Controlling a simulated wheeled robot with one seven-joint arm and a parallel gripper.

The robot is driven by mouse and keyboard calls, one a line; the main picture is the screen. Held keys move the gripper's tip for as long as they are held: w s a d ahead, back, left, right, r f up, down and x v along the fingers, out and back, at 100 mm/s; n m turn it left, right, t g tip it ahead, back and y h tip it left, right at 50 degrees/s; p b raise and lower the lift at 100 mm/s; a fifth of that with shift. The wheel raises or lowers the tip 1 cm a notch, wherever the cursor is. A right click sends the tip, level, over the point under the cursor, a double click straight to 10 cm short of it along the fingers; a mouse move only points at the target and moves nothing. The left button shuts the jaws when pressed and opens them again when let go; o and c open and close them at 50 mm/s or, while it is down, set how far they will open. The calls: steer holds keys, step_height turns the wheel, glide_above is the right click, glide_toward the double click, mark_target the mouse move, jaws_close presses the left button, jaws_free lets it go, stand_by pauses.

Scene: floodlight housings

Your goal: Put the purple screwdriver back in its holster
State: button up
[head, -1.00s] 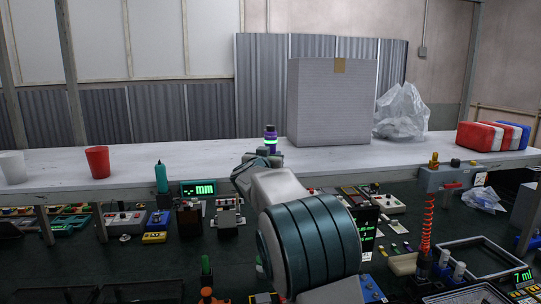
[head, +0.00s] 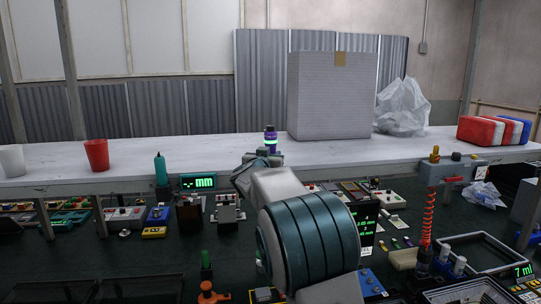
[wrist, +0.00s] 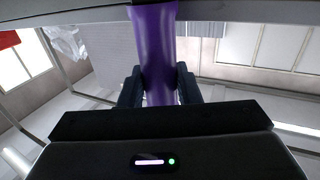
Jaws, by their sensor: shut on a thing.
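The purple screwdriver (wrist: 153,45) is between the two dark fingers of my gripper (wrist: 158,80) in the wrist view. Its purple handle runs up out of the top of that view. The screwdriver's tip is hidden. I cannot pick out the holster for certain in either view.
The white bench (head: 200,150) carries a red cup (head: 96,156), a large grey box (head: 333,95), a clear plastic bag (head: 402,108) and red, white and blue cases (head: 494,130). A teal tool (head: 161,170) stands at its front edge. Many devices crowd the dark surface below.

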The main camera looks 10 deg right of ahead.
steer(key=shift+f, duration=0.2)
steer(key=o, duration=1.1)
steer(key=shift+o, duration=0.2)
steer(key=shift+f, duration=0.1)
steer(key=shift+s, duration=0.15)
steer(key=b+v, duration=0.3)
steer(key=v, duration=1)
steer(key=shift+s+a, duration=0.15)
steer(key=shift+s, duration=0.2)
